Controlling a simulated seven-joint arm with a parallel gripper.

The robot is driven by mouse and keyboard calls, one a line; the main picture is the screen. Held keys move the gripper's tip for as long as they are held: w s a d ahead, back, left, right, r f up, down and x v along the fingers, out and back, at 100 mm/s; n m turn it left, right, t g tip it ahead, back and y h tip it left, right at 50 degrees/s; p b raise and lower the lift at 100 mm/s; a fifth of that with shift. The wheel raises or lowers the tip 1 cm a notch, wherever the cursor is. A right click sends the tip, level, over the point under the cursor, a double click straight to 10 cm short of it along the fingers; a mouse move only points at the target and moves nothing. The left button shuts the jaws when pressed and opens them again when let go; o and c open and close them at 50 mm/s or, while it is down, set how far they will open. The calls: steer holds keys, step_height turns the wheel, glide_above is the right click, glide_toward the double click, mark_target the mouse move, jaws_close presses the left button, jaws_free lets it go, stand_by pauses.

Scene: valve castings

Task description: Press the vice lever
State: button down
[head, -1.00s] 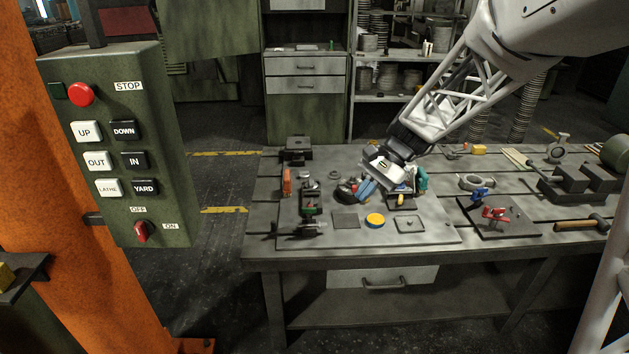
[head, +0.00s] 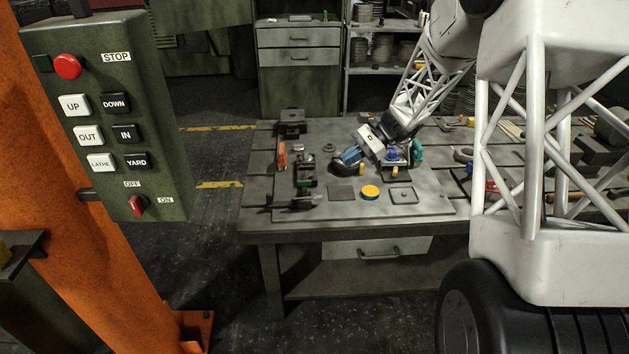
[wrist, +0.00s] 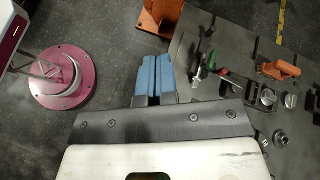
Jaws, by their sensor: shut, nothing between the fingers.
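A small dark vice-like device (head: 306,172) with a green part stands on the left of the bench's front plate. A thin bar with a knob (head: 297,200) lies at its front end; I cannot tell for sure that this is the lever. In the wrist view a dark device with green and red parts (wrist: 205,66) shows right of my fingers, likely the same one. My gripper (head: 346,157) has blue fingers and points left above the bench, right of the device and apart from it. In the wrist view its fingers (wrist: 152,72) are together and empty.
A yellow disc (head: 370,192), a dark square pad (head: 341,193) and a grey plate (head: 402,195) lie in front of my gripper. An orange block (head: 282,154) stands left of the device. A dark block fixture (head: 291,122) is at the back left. A control box (head: 110,120) hangs left.

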mark_target(306, 178)
steer(key=w+d+f+m+t+y, duration=0.1)
steer(key=w+f+m+y, duration=0.1)
steer(key=w+f, duration=0.3)
steer(key=w+d+f+m+t+y, duration=0.1)
steer(key=w+d+f+m+y, duration=0.1)
steer(key=w+f, duration=0.4)
steer(key=w+d+f+m+y, duration=0.2)
steer(key=w+f, duration=0.3)
steer(key=f, duration=0.4)
steer(key=shift+w+f+t, duration=0.1)
steer(key=shift+w+t, duration=0.2)
steer(key=shift+t, duration=0.1)
steer(key=shift+a, duration=0.15)
steer(key=a, duration=1.3)
steer(key=shift+s+a, duration=0.15)
steer(key=shift+a, duration=0.2)
steer(key=shift+m, duration=0.3)
steer(key=shift+s+a+m+t, duration=0.2)
steer(key=shift+a+m+t, duration=0.35)
steer(key=shift+t, duration=0.45)
steer(key=shift+a+t, duration=0.3)
steer(key=shift+a, duration=0.7)
